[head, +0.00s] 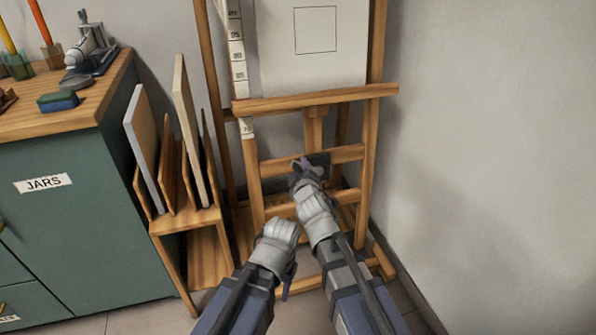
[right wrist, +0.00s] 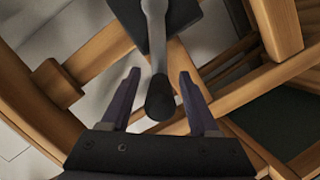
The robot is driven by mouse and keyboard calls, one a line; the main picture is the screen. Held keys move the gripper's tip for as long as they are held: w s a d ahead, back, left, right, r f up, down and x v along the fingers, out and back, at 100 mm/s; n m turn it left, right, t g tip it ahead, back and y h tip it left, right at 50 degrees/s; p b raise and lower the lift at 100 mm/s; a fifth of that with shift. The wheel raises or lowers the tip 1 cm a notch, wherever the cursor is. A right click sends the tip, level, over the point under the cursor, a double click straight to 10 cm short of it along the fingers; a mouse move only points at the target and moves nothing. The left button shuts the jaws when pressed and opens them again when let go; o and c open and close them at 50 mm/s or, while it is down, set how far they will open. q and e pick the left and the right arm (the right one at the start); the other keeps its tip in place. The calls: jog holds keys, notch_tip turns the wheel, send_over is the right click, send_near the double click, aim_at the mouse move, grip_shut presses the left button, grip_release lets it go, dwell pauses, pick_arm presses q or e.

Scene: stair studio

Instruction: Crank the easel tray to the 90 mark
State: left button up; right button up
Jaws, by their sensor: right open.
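The wooden easel tray (head: 315,101) runs across the easel under a white sheet with a square drawn on it. A pale scale strip (head: 237,50) stands at its left; a label that looks like 70 shows just below the tray. My right gripper (head: 304,168) is at the dark crank plate (head: 322,158) below the tray and hides most of the crank. In the right wrist view, the grey crank arm with its dark knob (right wrist: 160,101) lies between the open fingers, with gaps on both sides. My left gripper (head: 288,282) hangs low beside the right arm; its fingers are mostly hidden.
A green cabinet (head: 75,215) labelled JARS stands at the left with art supplies on top. A wooden rack (head: 184,219) holding upright boards is between it and the easel. A bare wall (head: 490,150) closes off the right side.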

jog(key=shift+x, duration=0.85)
jog(key=shift+c, duration=0.3)
grip_shut()
dwell(0.5)
